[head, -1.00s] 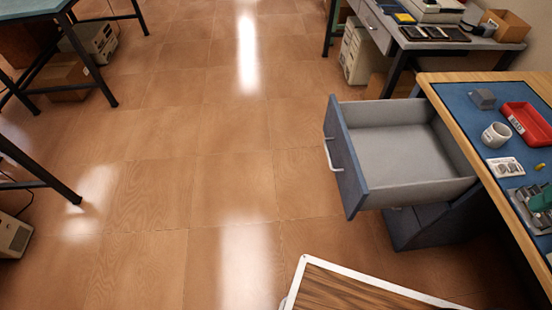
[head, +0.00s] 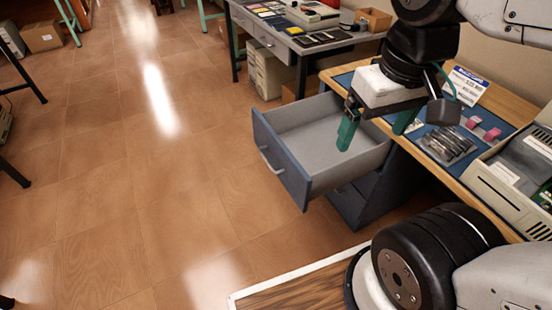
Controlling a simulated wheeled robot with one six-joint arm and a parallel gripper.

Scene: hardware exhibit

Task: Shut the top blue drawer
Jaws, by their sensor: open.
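The top blue drawer (head: 283,168) is pulled well out from the desk, its grey inside empty where I can see it. Its blue front panel faces left and has a light metal handle (head: 271,165). My gripper (head: 376,128) is open, with green fingertips. In the picture it overlaps the right part of the drawer, and the left finger shows in front of the drawer's inside. I cannot tell how high above the drawer it is. My gripper and arm hide part of the desk behind.
The wooden-edged desk (head: 456,183) holds a sign card (head: 466,86), small metal parts (head: 446,146) and a beige machine (head: 515,175). Another desk (head: 270,40) with electronics stands behind. The tiled floor (head: 150,190) left of the drawer is clear.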

